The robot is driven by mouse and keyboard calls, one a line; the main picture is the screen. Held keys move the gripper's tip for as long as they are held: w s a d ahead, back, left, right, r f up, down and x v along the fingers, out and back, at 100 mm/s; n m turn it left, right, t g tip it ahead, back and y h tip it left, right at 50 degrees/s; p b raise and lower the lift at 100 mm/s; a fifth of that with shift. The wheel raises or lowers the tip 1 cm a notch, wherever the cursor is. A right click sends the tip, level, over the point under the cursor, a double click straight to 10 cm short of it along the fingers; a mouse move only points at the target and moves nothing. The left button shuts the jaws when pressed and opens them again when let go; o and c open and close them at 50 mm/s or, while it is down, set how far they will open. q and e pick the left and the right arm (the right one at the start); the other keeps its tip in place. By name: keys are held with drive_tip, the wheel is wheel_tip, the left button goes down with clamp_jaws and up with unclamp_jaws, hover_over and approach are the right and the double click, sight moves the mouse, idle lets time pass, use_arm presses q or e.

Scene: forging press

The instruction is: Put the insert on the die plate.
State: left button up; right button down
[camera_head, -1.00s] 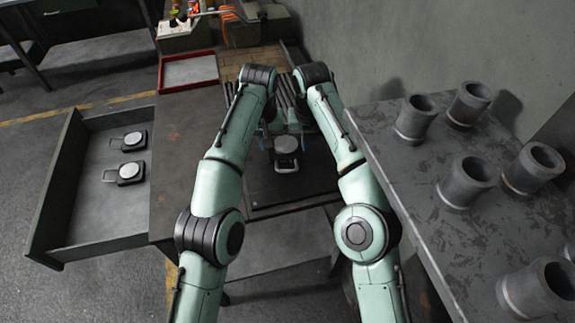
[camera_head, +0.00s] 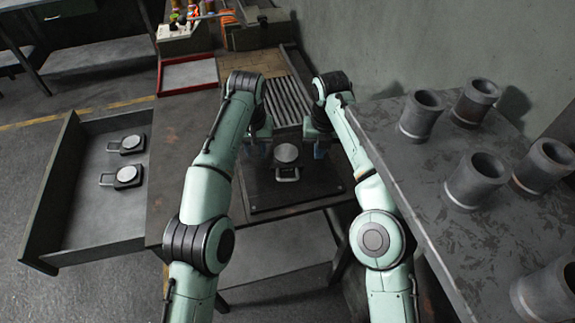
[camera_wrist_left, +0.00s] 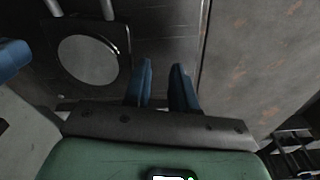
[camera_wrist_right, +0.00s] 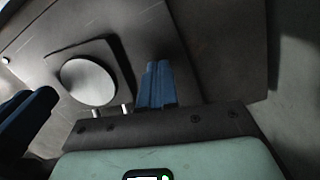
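The insert (camera_head: 286,162), a dark square block with a pale round disc and a wire handle, sits on the dark die plate (camera_head: 290,196), near its middle. It also shows in the left wrist view (camera_wrist_left: 88,60) and in the right wrist view (camera_wrist_right: 90,82). My left gripper (camera_head: 262,147) is just left of the insert, its two blue fingers apart with nothing between them. My right gripper (camera_head: 321,147) is to the right of the insert, its fingers together and holding nothing visible. Both look clear of the insert.
An open drawer (camera_head: 85,222) at left holds two similar handled blocks (camera_head: 128,176). Rollers (camera_head: 286,98) lie behind the plate. A red-rimmed tray (camera_head: 188,74) stands at back left. A side table (camera_head: 425,180) at right carries several thick grey cylinders (camera_head: 475,182).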

use_arm(q)
drive_tip(key=shift+a, duration=0.1)
use_arm(e)
drive_tip(key=c, duration=1.4)
unclamp_jaws()
use_arm(q)
drive_tip(key=o, duration=0.8)
drive_tip(key=shift+a, duration=3.5)
use_arm(e)
drive_tip(key=o, duration=0.8)
drive_tip(key=shift+d, duration=0.1)
